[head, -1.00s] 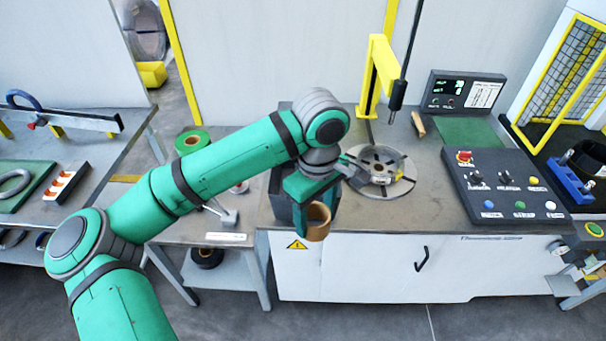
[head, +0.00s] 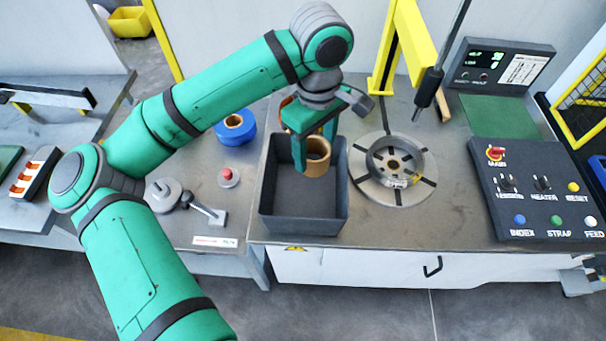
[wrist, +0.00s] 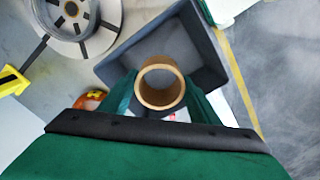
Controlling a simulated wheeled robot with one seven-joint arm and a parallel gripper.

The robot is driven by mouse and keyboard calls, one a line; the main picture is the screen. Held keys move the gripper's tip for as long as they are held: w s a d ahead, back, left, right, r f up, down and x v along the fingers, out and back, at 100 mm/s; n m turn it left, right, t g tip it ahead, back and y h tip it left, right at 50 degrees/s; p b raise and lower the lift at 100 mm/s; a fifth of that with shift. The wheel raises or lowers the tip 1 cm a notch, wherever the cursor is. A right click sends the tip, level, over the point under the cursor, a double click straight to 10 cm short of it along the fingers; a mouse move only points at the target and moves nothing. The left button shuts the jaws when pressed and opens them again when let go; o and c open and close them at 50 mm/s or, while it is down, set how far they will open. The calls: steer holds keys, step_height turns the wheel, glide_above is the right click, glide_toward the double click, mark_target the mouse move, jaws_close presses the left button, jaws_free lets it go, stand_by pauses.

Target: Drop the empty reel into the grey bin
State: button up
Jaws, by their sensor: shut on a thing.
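The empty reel is a short brown tube (head: 318,168), open at its ends. My gripper (head: 315,150) is shut on it, with green fingers on either side. In the head view the reel shows over the grey bin (head: 305,224), towards its right side. The bin is an open, square-mouthed box on the table, and its visible floor looks empty. In the wrist view the reel (wrist: 160,87) sits between the fingertips with the bin (wrist: 215,50) behind it. The exact height of the reel over the rim is hard to tell.
A round slotted turntable (head: 393,170) stands right of the bin, with a yellow post (head: 408,45) behind it. A control panel (head: 535,195) lies further right. A blue reel (head: 235,128), a red button (head: 228,177) and a small lever device (head: 190,200) are to the left.

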steer(key=shift+f, duration=2.95)
steer(key=o, duration=1.3)
steer(key=shift+w, duration=0.15)
steer(key=shift+c, duration=0.2)
steer(key=shift+a, duration=0.15)
step_height(320, 180, up, 8)
steer(key=shift+f, duration=0.25)
